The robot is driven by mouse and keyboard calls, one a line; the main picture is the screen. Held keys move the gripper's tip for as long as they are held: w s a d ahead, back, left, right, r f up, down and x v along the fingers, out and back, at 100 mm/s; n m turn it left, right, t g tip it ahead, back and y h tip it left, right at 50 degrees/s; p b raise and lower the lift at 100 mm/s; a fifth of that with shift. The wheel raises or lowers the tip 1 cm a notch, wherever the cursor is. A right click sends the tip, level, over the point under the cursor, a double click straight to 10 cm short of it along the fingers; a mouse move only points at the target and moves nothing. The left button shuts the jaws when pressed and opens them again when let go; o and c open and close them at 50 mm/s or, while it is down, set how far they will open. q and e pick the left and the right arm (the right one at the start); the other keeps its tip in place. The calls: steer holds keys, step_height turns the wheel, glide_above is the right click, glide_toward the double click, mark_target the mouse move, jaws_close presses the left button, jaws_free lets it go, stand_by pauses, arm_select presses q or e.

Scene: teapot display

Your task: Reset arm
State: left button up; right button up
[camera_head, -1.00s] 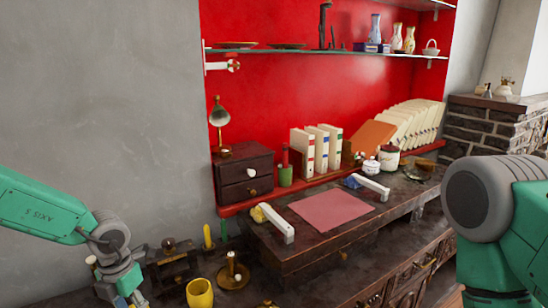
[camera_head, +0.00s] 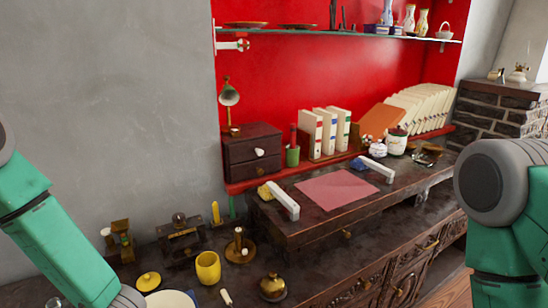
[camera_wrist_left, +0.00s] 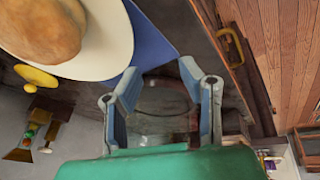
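My left arm (camera_head: 65,240) comes in at the lower left of the head view, and its gripper is out of that frame. In the left wrist view my left gripper (camera_wrist_left: 158,72) has its two fingers spread apart. A faint, round, glassy shape (camera_wrist_left: 160,105) shows between and behind the fingers. I cannot tell whether it touches them, but the fingers are not closed on it. My right arm (camera_head: 500,200) shows at the right edge of the head view, with its gripper out of frame.
A white plate (camera_wrist_left: 115,65) with a brown rounded item (camera_wrist_left: 45,25) lies near my left gripper over a blue cloth (camera_wrist_left: 152,45). A yellow cup (camera_head: 208,267), a brass candle holder (camera_head: 239,248) and a brass pot (camera_head: 272,287) stand on the dark counter.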

arm_select(q)
steer(key=s+d+f+m+h+b, duration=0.1)
steer(key=s+d+f+m+h, duration=0.1)
steer(key=s+m, duration=0.7)
steer(key=s+d+f+m+h, duration=0.2)
steer(key=s+d+m, duration=0.2)
steer(key=s+m, duration=0.6)
steer(key=shift+s+d+f+m+g+b, duration=0.3)
steer(key=shift+f+m+g+b, duration=0.05)
steer(key=shift+m+g, duration=0.05)
